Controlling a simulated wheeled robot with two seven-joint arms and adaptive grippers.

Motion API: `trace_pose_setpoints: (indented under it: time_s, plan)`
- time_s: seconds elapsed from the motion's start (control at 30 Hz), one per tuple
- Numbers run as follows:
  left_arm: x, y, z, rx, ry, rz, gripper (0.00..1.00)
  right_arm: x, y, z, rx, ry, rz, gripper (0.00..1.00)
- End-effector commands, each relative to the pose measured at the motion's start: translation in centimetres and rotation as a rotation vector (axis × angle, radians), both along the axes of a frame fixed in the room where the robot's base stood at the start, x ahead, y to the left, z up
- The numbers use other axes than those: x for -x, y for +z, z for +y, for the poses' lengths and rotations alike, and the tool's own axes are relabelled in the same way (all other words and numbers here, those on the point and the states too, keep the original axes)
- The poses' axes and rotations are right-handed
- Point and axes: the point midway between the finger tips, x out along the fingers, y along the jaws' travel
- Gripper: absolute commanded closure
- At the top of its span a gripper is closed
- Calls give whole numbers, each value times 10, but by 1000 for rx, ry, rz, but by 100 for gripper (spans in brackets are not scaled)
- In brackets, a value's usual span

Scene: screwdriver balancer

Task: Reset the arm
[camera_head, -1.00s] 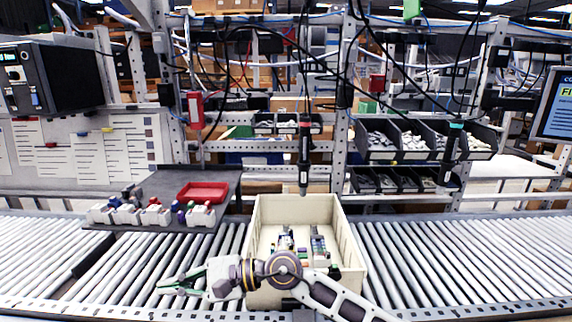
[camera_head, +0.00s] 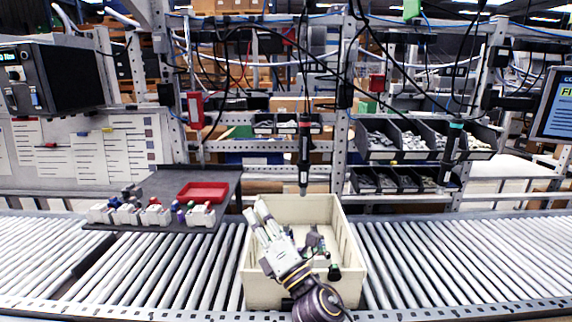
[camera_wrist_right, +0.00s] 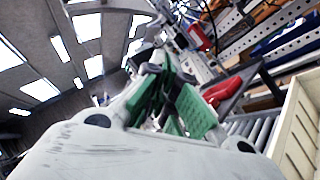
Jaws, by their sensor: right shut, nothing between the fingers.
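My right gripper (camera_head: 258,213) is in the head view, above the left part of the cream bin (camera_head: 350,262), with its fingers pointing up and away from me. It is shut and empty. In the right wrist view its green finger pads (camera_wrist_right: 172,102) are close together, with nothing seen between them. My right arm comes up from the bottom edge in front of the bin and hides part of its inside. My left gripper is not in view.
The bin stands on the roller conveyor (camera_head: 440,255) and holds small parts (camera_head: 315,243). A screwdriver (camera_head: 304,150) hangs above its back edge. A grey shelf at left carries a red tray (camera_head: 203,192) and white parts (camera_head: 152,215). Rollers either side are clear.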

Motion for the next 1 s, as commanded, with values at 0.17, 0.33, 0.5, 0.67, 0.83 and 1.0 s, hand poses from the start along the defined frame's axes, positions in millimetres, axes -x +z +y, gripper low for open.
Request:
trace_pose_setpoints:
  time_s: [0.17,0.33,0.5,0.67,0.83,1.0]
  plan:
    - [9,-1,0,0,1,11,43,-20,-30,-48,-196,-72,246,100]
    - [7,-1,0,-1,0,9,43,-31,-69,-93,-379,-146,471,100]
    - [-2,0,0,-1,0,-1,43,-32,-115,-134,-562,-228,688,100]
    - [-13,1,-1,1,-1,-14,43,-22,-163,-170,-731,-314,885,100]
    - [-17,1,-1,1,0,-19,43,0,-215,-202,-906,-415,1085,100]
    - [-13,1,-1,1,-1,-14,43,33,-265,-229,-1074,-531,1273,100]
